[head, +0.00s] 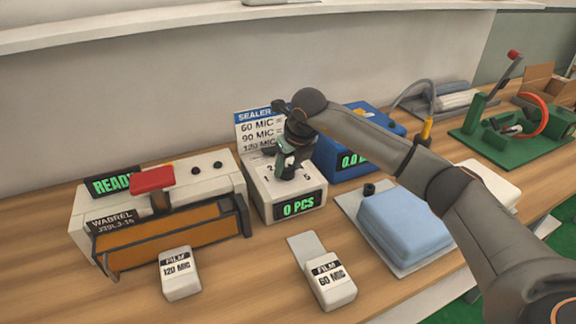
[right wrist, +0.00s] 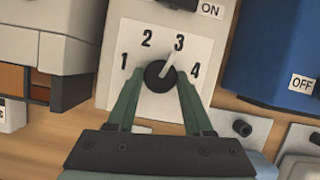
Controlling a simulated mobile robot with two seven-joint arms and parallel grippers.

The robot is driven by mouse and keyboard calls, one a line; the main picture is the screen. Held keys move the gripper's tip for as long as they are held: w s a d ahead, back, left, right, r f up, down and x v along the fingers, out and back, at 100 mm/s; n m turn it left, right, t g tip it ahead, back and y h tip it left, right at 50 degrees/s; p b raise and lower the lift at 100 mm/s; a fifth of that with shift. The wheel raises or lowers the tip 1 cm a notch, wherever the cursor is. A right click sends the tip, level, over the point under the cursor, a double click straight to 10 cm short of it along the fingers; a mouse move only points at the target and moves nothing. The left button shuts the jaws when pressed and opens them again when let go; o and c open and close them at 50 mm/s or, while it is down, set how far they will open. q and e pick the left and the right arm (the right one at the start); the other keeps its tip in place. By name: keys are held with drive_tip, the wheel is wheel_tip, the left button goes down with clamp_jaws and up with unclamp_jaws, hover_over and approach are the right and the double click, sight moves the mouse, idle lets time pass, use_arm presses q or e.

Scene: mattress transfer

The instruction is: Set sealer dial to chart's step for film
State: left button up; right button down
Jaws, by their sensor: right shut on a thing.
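The dial (right wrist: 160,76) is a round black knob on a white face (right wrist: 190,108) numbered 1 to 4 in the right wrist view. Its white pointer points at the 3. My right gripper (right wrist: 158,80) is shut on the dial, one finger on each side; it also shows in the head view (head: 287,168), over the white box (head: 288,207) reading "0 PCS". Behind it stands the chart (head: 256,128), headed "SEALER", listing 60, 90 and 120 MIC; my gripper hides its step values. Film packs marked 120 MIC (head: 180,275) and 60 MIC (head: 331,284) lie in front. My left gripper is out of view.
A sealer (head: 160,230) with a red handle and a "READY" display stands at left. A blue machine (head: 345,152) is right of the box. A blue pad (head: 405,225) lies on a tray, and a green machine (head: 500,130) stands at far right.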

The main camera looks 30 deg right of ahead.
drive_tip(key=m+h, duration=0.1)
drive_tip(key=m, duration=0.3)
drive_tip(key=shift+a+m+h, duration=0.2)
drive_tip(key=shift+m+h, duration=0.1)
drive_tip(key=shift+h, duration=0.1)
drive_tip(key=m, duration=0.2)
drive_tip(key=m+g+h+b, duration=0.1)
drive_tip(key=m, duration=0.2)
drive_tip(key=shift+w+a+h, duration=0.1)
drive_tip(key=shift+w+h, duration=0.05)
drive_tip(key=shift+h, duration=0.15)
drive_tip(key=shift+g, duration=0.3)
drive_tip(key=shift+c, duration=1.5)
unclamp_jaws()
drive_tip(key=shift+r, duration=0.1)
drive_tip(key=v, duration=1.2)
drive_tip(key=shift+r, duration=0.15)
drive_tip(key=shift+a, duration=0.1)
